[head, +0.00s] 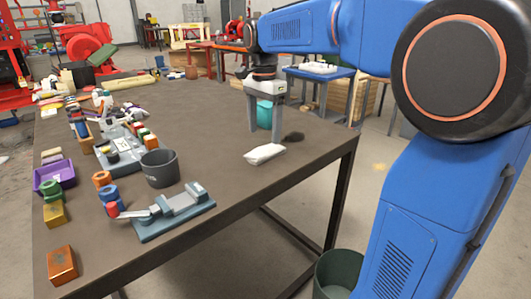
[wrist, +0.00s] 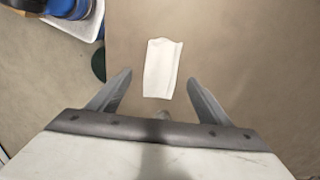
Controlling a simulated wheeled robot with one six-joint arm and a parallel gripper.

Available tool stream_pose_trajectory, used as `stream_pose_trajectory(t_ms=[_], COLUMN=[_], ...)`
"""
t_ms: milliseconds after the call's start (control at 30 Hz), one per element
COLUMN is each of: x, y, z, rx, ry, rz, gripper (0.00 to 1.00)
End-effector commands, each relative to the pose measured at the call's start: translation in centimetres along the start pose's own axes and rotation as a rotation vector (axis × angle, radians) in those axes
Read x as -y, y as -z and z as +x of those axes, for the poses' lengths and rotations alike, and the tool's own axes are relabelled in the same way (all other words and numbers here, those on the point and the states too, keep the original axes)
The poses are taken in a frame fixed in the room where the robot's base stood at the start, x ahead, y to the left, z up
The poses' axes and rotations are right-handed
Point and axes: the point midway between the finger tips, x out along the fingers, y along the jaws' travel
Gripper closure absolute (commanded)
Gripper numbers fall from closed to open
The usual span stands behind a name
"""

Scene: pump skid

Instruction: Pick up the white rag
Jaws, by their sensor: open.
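The white rag (head: 265,154) lies folded on the brown table top near its right edge in the head view. In the wrist view the white rag (wrist: 162,68) lies flat, a little beyond the fingertips and roughly centred between them. My gripper (head: 265,129) points down above the table by the rag, with its fingers apart and nothing between them. In the wrist view my gripper (wrist: 160,78) shows both grey fingers spread wide. The exact height of the fingertips over the table is hard to tell.
A dark grey cup (head: 160,168), a blue-grey vise-like fixture (head: 175,215), a purple bin (head: 54,177) and several coloured blocks crowd the table's left half. A teal container (head: 264,114) shows behind my gripper. A dark green bin (head: 338,270) stands on the floor. Table around the rag is clear.

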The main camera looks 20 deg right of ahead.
Motion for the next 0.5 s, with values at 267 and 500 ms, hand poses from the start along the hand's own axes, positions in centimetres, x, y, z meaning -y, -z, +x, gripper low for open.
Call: stream_pose_trajectory(t_ms=[267, 500], x=[0.1, 0.2], y=[0.2, 0.8], z=[1.8, 5.0], rx=[0.0, 0.001], ry=[-0.001, -0.003], rz=[0.0, 0.0], gripper=[0.28, 0.28])
